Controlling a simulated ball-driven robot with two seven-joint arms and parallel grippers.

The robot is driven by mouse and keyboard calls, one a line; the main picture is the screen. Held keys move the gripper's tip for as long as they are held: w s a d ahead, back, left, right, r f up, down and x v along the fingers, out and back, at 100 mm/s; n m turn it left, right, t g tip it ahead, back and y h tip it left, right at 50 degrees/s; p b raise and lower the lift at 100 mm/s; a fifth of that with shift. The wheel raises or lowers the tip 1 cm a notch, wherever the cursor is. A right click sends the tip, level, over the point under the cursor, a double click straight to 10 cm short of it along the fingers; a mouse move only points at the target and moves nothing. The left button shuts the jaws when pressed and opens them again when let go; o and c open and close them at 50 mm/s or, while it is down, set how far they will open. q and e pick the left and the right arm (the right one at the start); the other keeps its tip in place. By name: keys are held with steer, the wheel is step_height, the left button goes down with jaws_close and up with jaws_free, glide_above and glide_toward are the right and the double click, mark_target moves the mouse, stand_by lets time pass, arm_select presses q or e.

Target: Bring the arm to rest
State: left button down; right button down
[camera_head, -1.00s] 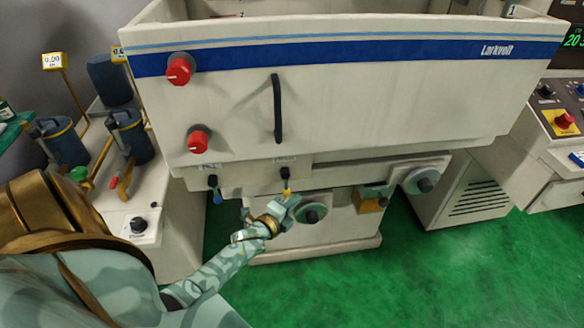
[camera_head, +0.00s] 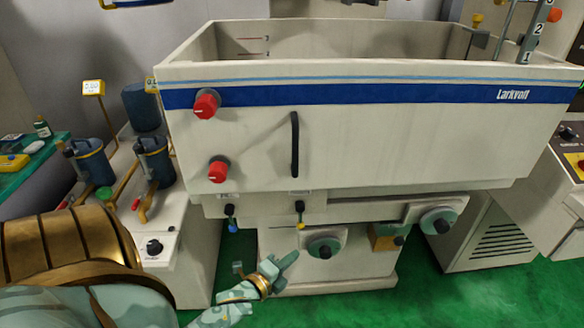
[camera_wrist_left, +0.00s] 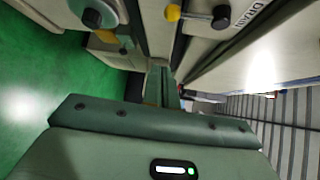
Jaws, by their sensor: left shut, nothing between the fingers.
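My left gripper (camera_head: 288,262) is shut and empty in the lower middle of the head view. It is below and apart from a black knob with a yellow tip (camera_head: 300,215) under the tank's front. In the left wrist view my left gripper (camera_wrist_left: 161,78) points toward the machine's underside. There the yellow ball (camera_wrist_left: 173,12) and a black knob (camera_wrist_left: 221,17) stand beside a label reading "DRAIN". My right gripper does not show.
The large white tank (camera_head: 350,130) with a blue stripe stands above my left gripper. Round handwheels (camera_head: 325,248) are close to its right. Pump canisters (camera_head: 153,160) stand on a white cabinet at left. Green floor (camera_head: 410,285) is open at lower right.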

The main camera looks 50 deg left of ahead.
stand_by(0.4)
arm_select(q)
steer(key=s+d+f+n+g, duration=0.1)
steer(key=s+f+n+g, duration=0.35)
steer(key=f, duration=0.45)
steer(key=s+d+f+n+g, duration=0.25)
steer(key=s+f+n, duration=0.35)
steer(key=f, duration=0.4)
steer(key=s+d+f+n+g, duration=0.1)
steer(key=s+d+f+g, duration=0.2)
steer(key=s, duration=0.6)
steer(key=s+d+f+n+g, duration=0.2)
steer(key=s+f, duration=0.3)
steer(key=s, duration=0.4)
steer(key=s+d+f+n+g+h+b, duration=0.1)
steer(key=s+d+f+g, duration=0.2)
steer(key=s, duration=0.6)
step_height(320, 180, down, 2)
steer(key=shift+d+f+g, duration=0.1)
steer(key=shift+d+g, duration=0.3)
steer(key=shift+d, duration=0.25)
steer(key=shift+s+n, duration=0.15)
steer(key=shift+n, duration=0.1)
